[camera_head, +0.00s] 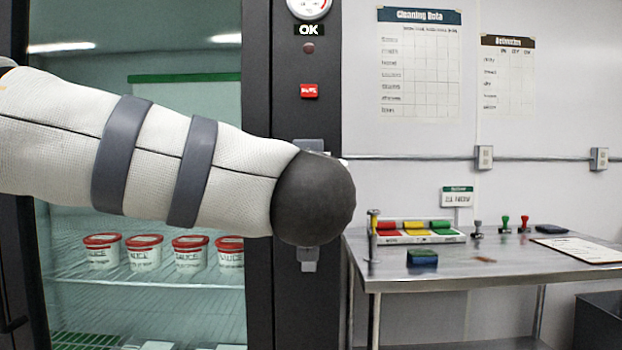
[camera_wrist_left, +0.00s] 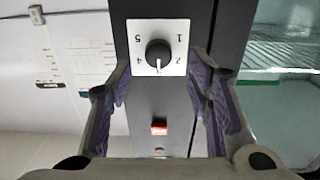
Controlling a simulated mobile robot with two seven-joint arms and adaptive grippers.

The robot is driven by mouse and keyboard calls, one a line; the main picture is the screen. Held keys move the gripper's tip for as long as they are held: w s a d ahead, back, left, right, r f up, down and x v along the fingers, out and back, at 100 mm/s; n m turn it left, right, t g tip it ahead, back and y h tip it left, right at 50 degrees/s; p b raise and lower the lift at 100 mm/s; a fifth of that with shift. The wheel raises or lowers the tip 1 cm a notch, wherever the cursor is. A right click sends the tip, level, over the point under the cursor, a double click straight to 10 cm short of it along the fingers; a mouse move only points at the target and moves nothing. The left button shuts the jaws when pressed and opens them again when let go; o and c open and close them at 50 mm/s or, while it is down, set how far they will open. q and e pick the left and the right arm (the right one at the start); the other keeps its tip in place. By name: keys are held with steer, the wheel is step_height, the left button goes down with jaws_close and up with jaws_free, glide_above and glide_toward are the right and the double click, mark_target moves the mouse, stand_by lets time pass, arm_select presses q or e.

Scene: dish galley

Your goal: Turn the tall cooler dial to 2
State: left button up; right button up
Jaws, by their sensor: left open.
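The cooler dial (camera_wrist_left: 158,54) is a round black knob on a white plate, seen upside down in the left wrist view. The numbers 5, 1, 4 and 2 show around it. The white mark on the knob points down in that picture, between 4 and 2; no number shows there. My left gripper (camera_wrist_left: 158,76) is open, with one finger on each side of the knob and clear gaps to it. In the head view my left arm and its dark round joint hide the dial; only grey bits of the gripper show above and below. My right gripper is out of view.
The tall cooler's dark post (camera_head: 291,130) carries a gauge (camera_head: 311,6), an OK label and a red switch (camera_head: 309,90). Behind its glass stand several sauce tubs (camera_head: 144,252). A steel table (camera_head: 490,265) with stamps and coloured pads stands to the right.

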arm_select(q)
steer(key=w, duration=0.4)
steer(key=shift+w, duration=0.35)
steer(key=shift+d+r, duration=0.1)
jaws_close()
steer(key=n+p, duration=0.4)
steer(key=n, duration=0.7)
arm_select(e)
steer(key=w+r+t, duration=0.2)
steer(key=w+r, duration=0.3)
arm_select(q)
steer(key=shift+a+n, duration=0.2)
steer(key=shift+n, duration=0.3)
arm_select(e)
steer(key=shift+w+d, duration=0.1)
arm_select(q)
jaws_free()
